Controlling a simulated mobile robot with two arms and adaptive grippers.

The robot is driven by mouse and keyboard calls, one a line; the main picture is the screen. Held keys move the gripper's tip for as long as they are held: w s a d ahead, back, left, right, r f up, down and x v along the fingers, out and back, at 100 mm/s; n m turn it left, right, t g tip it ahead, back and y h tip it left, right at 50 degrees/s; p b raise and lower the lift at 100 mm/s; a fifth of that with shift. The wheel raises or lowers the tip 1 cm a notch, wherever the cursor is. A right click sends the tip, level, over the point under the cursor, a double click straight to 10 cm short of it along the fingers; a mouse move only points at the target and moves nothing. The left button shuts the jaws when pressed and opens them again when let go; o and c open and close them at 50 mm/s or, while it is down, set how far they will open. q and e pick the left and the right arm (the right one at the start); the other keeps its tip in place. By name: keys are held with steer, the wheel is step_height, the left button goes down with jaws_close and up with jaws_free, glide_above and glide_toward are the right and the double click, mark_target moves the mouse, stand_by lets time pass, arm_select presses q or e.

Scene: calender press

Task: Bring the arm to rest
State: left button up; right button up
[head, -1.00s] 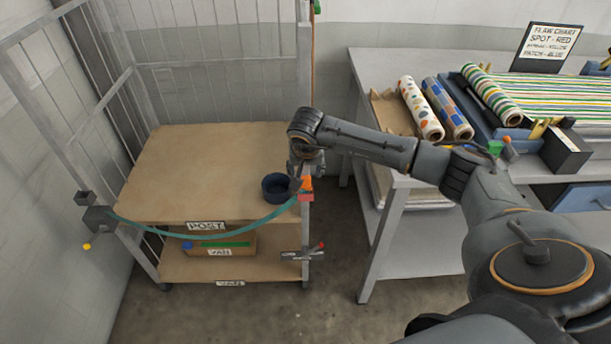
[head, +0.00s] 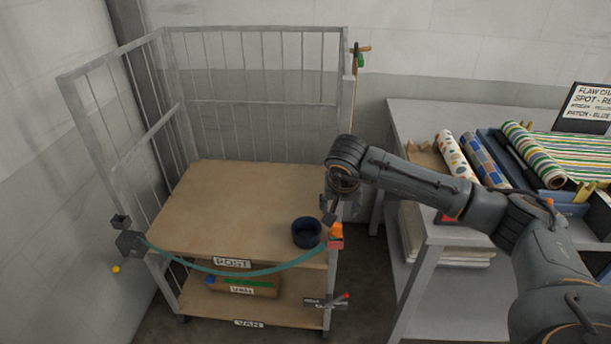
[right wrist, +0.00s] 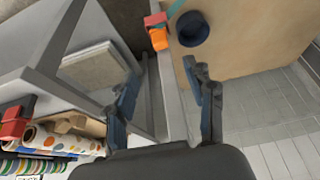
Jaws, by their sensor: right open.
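My right arm reaches in from the right in the head view. Its gripper (head: 331,207) points down beside the cart's right front corner, just above the orange and red strap catch (head: 336,236), and is partly hidden by the wrist. In the right wrist view the two dark fingers (right wrist: 160,85) stand wide apart with nothing held between them. The strap catch (right wrist: 157,32) and the dark blue round bowl (right wrist: 192,28) lie beyond the fingertips. My left gripper is in neither view.
The cage cart (head: 215,215) has a green strap (head: 250,272) across its front and the bowl (head: 306,232) on its upper deck. The grey table (head: 440,234) with patterned rolls (head: 455,155) stands right, under my forearm. A narrow floor gap separates cart and table.

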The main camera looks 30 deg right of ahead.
steer(key=a+f+m+t+y, duration=0.2)
steer(key=a+f+m+y, duration=1.35)
steer(key=a+m, duration=0.65)
steer(key=s+d+f+m+t+h, duration=0.2)
steer(key=d+f+m+t+h, duration=0.15)
steer(key=f+m, duration=0.55)
steer(key=s+d+f+m+t+h, duration=0.2)
steer(key=d+f+m+h, duration=0.15)
steer(key=f+m, duration=0.55)
steer(key=s+d+f+m+g+h, duration=0.3)
steer(key=s+d+f+m+h, duration=0.15)
steer(key=s+f+m, duration=0.8)
steer(key=s+f+m+g, duration=0.2)
steer(key=s+f+m, duration=0.1)
steer(key=s, duration=0.7)
steer(key=s+f+m+g+h, duration=0.1)
steer(key=s+f+m+g, duration=0.2)
steer(key=s, duration=0.8)
steer(key=s+f+m+g, duration=0.2)
steer(key=s+f+m, duration=0.2)
steer(key=s, duration=0.6)
steer(key=shift+s+a+m+h, duration=0.15)
steer(key=shift+a+m+h, duration=0.1)
steer(key=shift+m+h, duration=0.1)
